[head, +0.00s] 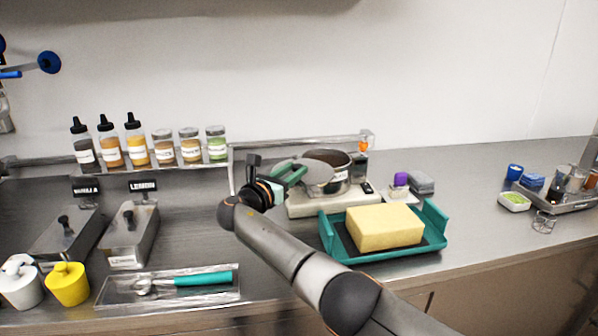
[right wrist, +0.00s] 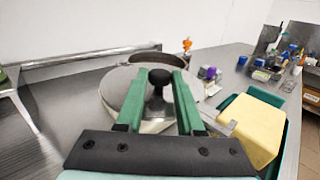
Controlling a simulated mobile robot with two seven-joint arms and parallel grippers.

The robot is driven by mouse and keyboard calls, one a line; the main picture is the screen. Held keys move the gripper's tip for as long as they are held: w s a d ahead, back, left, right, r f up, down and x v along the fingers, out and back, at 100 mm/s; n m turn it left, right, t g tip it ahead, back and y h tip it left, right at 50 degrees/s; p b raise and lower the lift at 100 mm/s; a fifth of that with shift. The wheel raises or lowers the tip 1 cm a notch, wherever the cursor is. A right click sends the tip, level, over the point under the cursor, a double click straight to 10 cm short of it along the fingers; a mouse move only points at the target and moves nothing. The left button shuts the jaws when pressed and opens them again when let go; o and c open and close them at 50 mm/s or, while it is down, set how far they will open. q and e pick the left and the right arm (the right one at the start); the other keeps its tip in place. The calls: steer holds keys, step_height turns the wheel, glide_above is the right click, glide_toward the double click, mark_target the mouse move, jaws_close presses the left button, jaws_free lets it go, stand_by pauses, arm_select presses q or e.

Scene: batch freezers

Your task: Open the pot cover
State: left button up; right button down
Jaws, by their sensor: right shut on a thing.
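The pot (head: 330,180) is a metal pan with a dark brown inside, standing on a pale flat base. Its round grey cover (head: 284,164) is off to the pot's left side and leaves much of the mouth open. My right gripper (head: 295,173) is shut on the cover's black knob (right wrist: 160,77), which sits between its green fingers. The cover (right wrist: 119,88) spreads under the fingers in the right wrist view, with the pot's rim (right wrist: 160,60) behind it. Whether the cover still touches the pot is unclear. My left gripper is not in view.
A yellow block (head: 384,227) sits in a teal tray (head: 437,222) in front of the pot. Bottles and jars (head: 164,147) line a shelf at back left. Lidded bins (head: 131,235) and a scoop tray (head: 168,289) are at left.

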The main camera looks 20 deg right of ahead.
stand_by(0.4)
steer(key=c, duration=0.5)
jaws_free()
steer(key=shift+a, duration=0.1)
steer(key=shift+s+a, duration=0.15)
steer(key=shift+a, duration=0.05)
steer(key=v, duration=1.1)
steer(key=shift+s+a+p, duration=0.25)
steer(key=shift+a+p, duration=0.05)
steer(key=shift+p, duration=0.05)
